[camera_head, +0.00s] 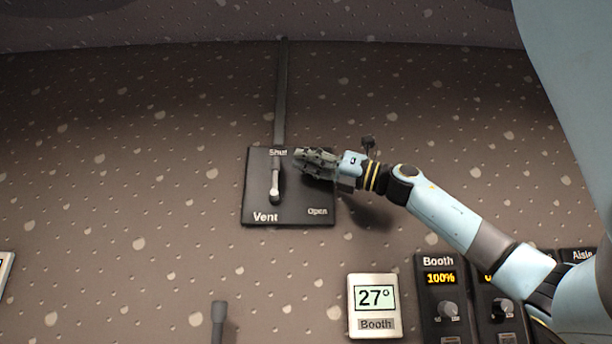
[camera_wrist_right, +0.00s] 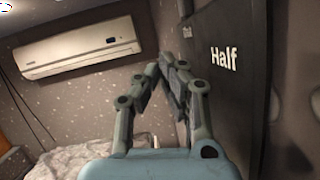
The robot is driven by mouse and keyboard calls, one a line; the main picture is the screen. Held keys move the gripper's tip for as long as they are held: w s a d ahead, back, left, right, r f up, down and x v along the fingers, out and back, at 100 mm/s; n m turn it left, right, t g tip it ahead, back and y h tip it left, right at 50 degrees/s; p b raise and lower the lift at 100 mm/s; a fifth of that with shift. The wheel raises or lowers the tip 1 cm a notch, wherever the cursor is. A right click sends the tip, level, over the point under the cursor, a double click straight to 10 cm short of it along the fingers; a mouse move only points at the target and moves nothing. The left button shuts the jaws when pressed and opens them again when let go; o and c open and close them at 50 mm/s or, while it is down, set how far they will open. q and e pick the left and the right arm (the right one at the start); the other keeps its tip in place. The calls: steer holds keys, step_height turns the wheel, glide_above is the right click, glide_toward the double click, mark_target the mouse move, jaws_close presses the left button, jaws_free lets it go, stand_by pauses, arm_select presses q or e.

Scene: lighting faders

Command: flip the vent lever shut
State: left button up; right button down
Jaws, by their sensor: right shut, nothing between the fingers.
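The dark vent panel (camera_head: 257,205) is on the speckled wall, with "Shut" at its top and "Open" at its lower right. The vent lever (camera_head: 276,178) stands nearly upright, its dark end up beside the "Shut" label and its pale round end low. My right gripper (camera_head: 299,158) is shut and empty, just right of the lever's upper end, over the panel's upper right. I cannot tell whether it touches the lever. In the right wrist view, the closed fingers (camera_wrist_right: 167,64) are beside the panel (camera_wrist_right: 238,100) with its "Half" label; I cannot make out the lever there. My left gripper is not in view.
A dark conduit (camera_head: 281,90) runs up the wall from the panel. Below right are a 27° thermostat (camera_head: 374,306) and a Booth knob unit (camera_head: 442,300). A grey post (camera_head: 218,318) stands below. The wall left of the panel is clear. The wrist view shows an air conditioner (camera_wrist_right: 80,48).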

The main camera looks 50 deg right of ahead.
arm_select(q)
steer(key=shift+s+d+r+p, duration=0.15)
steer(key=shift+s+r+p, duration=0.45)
steer(key=shift+p, duration=0.15)
arm_select(e)
steer(key=s+d+r, duration=0.4)
steer(key=s+r, duration=0.3)
steer(key=shift+s+d+r, duration=0.1)
steer(key=shift+s+d, duration=0.05)
steer(key=shift+s, duration=0.1)
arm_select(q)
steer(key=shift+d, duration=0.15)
arm_select(e)
steer(key=shift+w, duration=0.1)
